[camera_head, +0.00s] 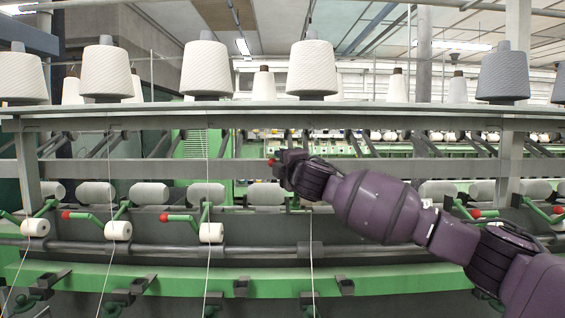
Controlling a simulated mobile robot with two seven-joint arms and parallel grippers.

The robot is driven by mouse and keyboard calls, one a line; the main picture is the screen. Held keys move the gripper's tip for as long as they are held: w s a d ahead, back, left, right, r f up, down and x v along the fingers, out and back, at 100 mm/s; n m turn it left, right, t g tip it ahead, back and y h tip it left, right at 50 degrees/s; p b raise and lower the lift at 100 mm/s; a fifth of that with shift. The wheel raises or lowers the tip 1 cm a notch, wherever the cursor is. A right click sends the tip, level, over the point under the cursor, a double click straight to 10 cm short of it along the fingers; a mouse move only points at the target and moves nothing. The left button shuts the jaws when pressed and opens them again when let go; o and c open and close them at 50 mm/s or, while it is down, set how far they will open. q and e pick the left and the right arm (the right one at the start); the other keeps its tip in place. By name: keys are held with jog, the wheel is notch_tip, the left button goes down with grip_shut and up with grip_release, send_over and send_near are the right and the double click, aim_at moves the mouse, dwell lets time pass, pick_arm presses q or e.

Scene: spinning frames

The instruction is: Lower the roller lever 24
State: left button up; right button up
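A red lever knob (271,161) shows just left of my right gripper (281,164), higher than the other red knobs in view. No number is readable, so I cannot tell from a label which lever is 24. My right gripper reaches in from the right, and its dark end is at or very close to this knob. Its fingers are too small and dark to show whether they are open or shut, or whether they touch the knob. My purple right arm hides most of this lever and its roller. My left gripper is not in view.
Other green levers with red knobs sit lower, at the left (66,215), left of centre (163,217) and right (475,213). White yarn rolls line the frame behind them. A shelf (150,108) with large yarn cones crosses above. Thin threads hang down in front.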

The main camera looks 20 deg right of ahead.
jog(key=shift+c, duration=0.2)
grip_shut()
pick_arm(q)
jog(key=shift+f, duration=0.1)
pick_arm(e)
jog(key=shift+f, duration=0.1)
pick_arm(q)
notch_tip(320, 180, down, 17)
jog(key=b, duration=1.9)
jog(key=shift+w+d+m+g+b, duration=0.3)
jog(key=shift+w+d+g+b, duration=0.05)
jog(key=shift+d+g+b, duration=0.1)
pick_arm(e)
jog(key=s+a+f+n+t+y, duration=0.2)
jog(key=s+f+n+t+y, duration=0.3)
jog(key=f, duration=0.7)
jog(key=shift+s+f+n+t, duration=0.2)
jog(key=shift+s+n+t, duration=0.5)
jog(key=shift+s+t, duration=0.3)
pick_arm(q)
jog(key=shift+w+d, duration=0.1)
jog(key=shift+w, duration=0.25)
pick_arm(e)
jog(key=shift+a+f, duration=0.1)
jog(key=shift+f, duration=0.1)
